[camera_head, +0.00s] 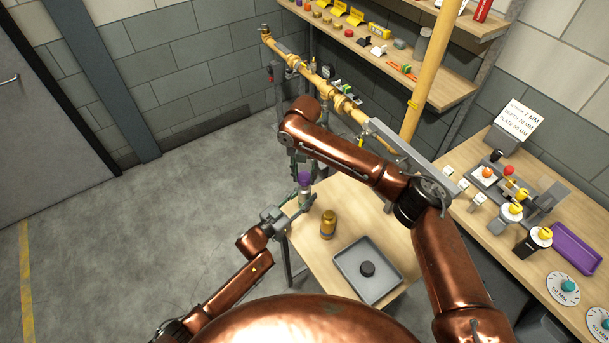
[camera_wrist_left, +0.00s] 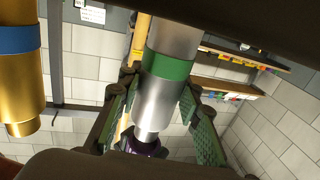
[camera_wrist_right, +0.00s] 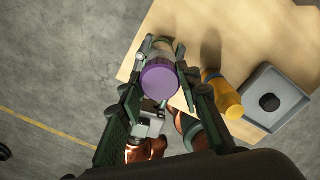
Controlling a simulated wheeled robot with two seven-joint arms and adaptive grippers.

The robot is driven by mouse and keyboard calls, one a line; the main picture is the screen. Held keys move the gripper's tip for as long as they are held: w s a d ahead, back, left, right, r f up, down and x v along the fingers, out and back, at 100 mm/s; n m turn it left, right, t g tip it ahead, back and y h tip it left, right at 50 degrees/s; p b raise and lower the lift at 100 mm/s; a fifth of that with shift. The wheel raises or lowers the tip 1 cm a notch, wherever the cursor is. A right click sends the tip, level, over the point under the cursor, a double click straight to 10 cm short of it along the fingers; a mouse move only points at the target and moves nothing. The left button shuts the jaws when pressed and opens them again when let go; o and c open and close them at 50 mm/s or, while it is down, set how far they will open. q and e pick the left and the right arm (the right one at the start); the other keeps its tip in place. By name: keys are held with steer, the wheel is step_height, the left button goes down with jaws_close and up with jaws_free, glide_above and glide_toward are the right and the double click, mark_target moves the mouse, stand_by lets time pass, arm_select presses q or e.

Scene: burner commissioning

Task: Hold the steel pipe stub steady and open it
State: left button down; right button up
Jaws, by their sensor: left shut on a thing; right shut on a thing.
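The steel pipe stub (camera_head: 304,195) stands near the corner of the small wooden table. In the left wrist view it is a silver cylinder (camera_wrist_left: 160,105) with a green band. A purple cap (camera_head: 304,178) is on its end, and it also shows in the right wrist view (camera_wrist_right: 160,80). My left gripper (camera_head: 298,207) is shut on the stub's body from the side. My right gripper (camera_head: 302,163) comes from above and is shut on the purple cap, its fingers (camera_wrist_right: 160,88) on either side. Whether the stub touches the table is hidden.
A brass cylinder with a blue band (camera_head: 328,228) stands close to the right of the stub. A grey tray (camera_head: 345,262) holding a dark round piece (camera_head: 368,269) lies nearer me. A yellow pipe (camera_head: 330,85) runs behind. A bench with fixtures (camera_head: 535,265) stands at the right.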

mark_target(304, 175)
steer(key=shift+r, duration=1.95)
arm_select(q)
steer(key=c, duration=1.3)
jaws_free()
steer(key=shift+a, duration=0.1)
steer(key=v, duration=1.2)
steer(key=shift+w+a, duration=0.1)
